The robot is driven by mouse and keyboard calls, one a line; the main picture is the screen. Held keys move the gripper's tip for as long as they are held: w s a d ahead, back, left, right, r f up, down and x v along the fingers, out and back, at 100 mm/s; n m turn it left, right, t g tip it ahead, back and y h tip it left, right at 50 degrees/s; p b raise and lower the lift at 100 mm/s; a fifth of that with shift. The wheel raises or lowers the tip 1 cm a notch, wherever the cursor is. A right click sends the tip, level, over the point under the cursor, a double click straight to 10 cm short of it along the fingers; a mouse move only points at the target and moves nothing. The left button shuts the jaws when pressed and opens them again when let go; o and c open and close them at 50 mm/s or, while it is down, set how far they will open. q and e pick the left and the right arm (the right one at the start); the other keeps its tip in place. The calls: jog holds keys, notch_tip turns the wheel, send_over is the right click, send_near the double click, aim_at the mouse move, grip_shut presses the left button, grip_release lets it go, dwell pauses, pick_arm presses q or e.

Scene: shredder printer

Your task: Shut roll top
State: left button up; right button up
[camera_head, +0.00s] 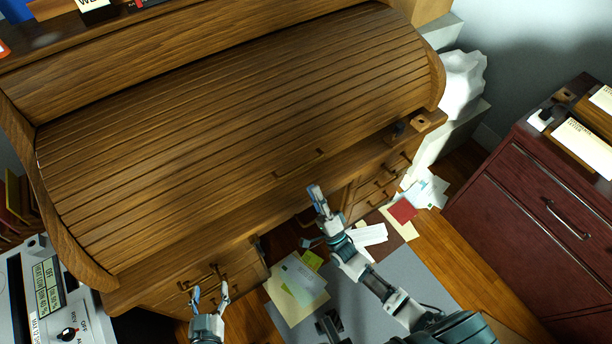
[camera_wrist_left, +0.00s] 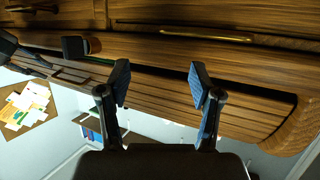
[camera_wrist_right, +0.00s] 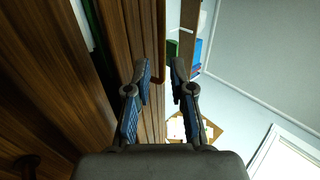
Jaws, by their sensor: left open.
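The roll top (camera_head: 235,125) is a brown slatted wooden cover drawn down over the desk front. Its lower edge lies close along the desk front ledge (camera_head: 210,235); I cannot tell whether a small gap is left. A thin handle (camera_head: 300,165) sits near that edge. My left gripper (camera_head: 210,292) is open and empty in front of the left drawers; its fingers also show apart in the left wrist view (camera_wrist_left: 158,85). My right gripper (camera_head: 313,216) is open and empty, in front of and below the handle; its fingers show apart in the right wrist view (camera_wrist_right: 161,75).
Drawers (camera_head: 380,187) flank an open knee space. Papers (camera_head: 300,280) and a red sheet (camera_head: 403,210) lie on the floor. A dark red cabinet (camera_head: 530,195) stands right, and a white machine with labels (camera_head: 45,290) stands left. A small dark object (camera_head: 399,129) sits on the right ledge.

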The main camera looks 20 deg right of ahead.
jog(key=v, duration=0.3)
jog(key=shift+d+f, duration=0.15)
jog(key=shift+d, duration=0.25)
jog(key=shift+a, duration=0.1)
